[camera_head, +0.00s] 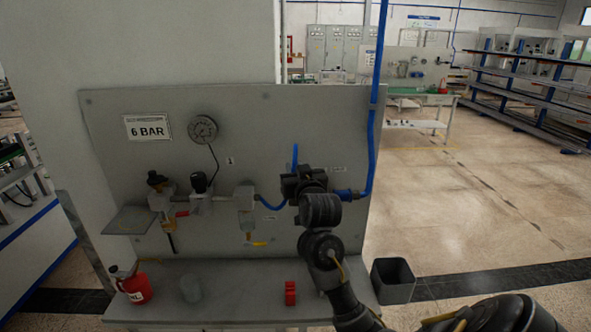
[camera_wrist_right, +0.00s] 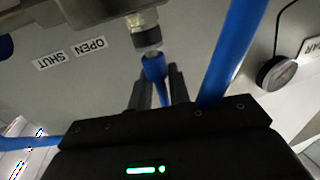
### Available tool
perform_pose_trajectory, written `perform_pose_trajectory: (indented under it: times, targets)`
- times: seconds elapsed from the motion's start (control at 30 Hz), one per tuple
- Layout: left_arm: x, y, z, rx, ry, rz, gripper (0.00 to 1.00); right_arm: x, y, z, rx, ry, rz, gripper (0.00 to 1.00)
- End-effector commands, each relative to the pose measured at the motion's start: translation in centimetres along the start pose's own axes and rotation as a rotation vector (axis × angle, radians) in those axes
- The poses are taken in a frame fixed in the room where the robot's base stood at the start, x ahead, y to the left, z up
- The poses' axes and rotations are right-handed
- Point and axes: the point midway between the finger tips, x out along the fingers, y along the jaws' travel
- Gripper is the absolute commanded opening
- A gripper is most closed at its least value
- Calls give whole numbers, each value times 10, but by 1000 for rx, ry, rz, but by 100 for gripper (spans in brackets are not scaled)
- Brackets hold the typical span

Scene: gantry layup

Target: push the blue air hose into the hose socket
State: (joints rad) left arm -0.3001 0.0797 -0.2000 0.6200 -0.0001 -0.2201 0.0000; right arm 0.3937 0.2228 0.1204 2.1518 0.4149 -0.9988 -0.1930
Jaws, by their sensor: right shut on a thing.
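My right gripper (camera_head: 303,181) is in front of the grey panel in the head view. In the right wrist view its two fingers (camera_wrist_right: 157,82) are shut on the blue air hose (camera_wrist_right: 155,68), just behind the hose end. The hose end has a pale tip and points at the metal hose socket (camera_wrist_right: 145,30). The tip is at the socket's mouth and roughly in line with it; I cannot tell whether they touch. In the head view my right gripper hides the socket, and a bit of blue hose (camera_head: 295,157) rises above it. My left gripper is not in view.
The panel (camera_head: 290,115) carries a gauge (camera_head: 203,128), a 6 BAR sign (camera_head: 147,127) and valves (camera_head: 200,190). A blue pipe (camera_head: 372,140) runs down its right side.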

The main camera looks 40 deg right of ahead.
Motion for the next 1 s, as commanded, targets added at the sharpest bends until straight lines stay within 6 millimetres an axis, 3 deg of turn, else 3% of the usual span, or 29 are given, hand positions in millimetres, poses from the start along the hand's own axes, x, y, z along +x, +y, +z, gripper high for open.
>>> perform_pose_trajectory:
  times: [0.27, 0.3, 0.5, 0.8, 1.0]
  targets:
    - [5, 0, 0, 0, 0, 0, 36, 0, 0, 9, 0, -4, -1, 0]
    - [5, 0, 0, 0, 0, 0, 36, 0, 0, 9, 0, -4, -1, 20]
    - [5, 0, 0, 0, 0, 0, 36, 0, 0, 8, 0, -3, 0, 44]
    - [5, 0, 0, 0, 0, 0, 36, -2, 0, 7, 1, -1, 0, 44]
    - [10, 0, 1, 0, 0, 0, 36, -30, -1, 9, 6, -1, -3, 44]
